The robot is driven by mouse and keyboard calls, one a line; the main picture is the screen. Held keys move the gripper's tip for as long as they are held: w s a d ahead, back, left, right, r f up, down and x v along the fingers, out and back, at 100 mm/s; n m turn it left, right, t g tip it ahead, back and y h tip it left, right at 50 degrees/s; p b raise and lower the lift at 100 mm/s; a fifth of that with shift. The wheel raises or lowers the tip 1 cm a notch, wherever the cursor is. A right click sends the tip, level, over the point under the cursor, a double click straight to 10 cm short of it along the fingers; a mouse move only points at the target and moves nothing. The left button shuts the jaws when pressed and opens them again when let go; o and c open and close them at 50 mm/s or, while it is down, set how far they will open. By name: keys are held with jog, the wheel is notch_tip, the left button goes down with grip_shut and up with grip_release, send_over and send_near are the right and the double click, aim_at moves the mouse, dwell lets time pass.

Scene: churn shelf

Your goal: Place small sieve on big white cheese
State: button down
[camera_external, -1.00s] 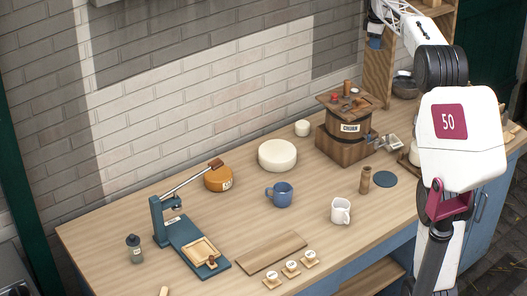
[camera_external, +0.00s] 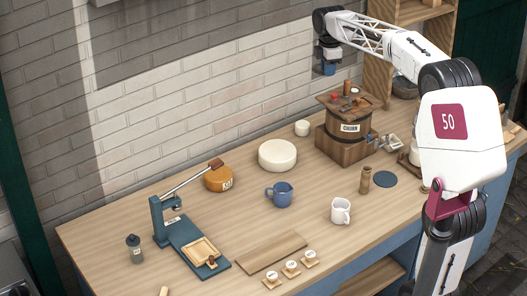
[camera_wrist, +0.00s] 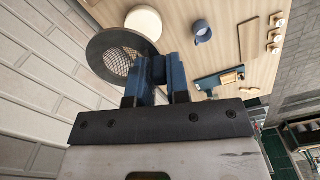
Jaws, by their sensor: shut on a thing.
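A small sieve (camera_wrist: 122,60) with a dark round rim and pale mesh shows in the wrist view. My gripper (camera_wrist: 162,72) is shut on it at the edge, with its blue fingers at the rim. In the external view my gripper (camera_external: 328,62) is high at the upper middle, above and behind the churn; the sieve is hard to make out there. The big white cheese (camera_external: 277,155) lies flat on the table, left of the churn and well below my gripper. It also shows in the wrist view (camera_wrist: 143,22), just beyond the sieve's rim.
The wooden churn (camera_external: 346,135) stands right of the cheese, with small items on top. A small white cheese (camera_external: 302,128), an orange cheese (camera_external: 218,178), a blue mug (camera_external: 279,194) and a white mug (camera_external: 340,211) are nearby. A blue press (camera_external: 180,230) stands at left. The brick wall is behind.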

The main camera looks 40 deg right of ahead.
jog(key=s+a+n, duration=0.4)
jog(key=s+a, duration=0.3)
jog(key=a, duration=0.5)
notch_tip(320, 180, down, 27)
jog(key=shift+w+d+r, duration=0.15)
jog(key=shift+w, duration=0.15)
jog(key=shift+w, duration=0.15)
send_over(283, 155)
jog(key=shift+f, duration=0.7)
jog(key=shift+f, duration=1.8)
jog(key=shift+f, duration=0.1)
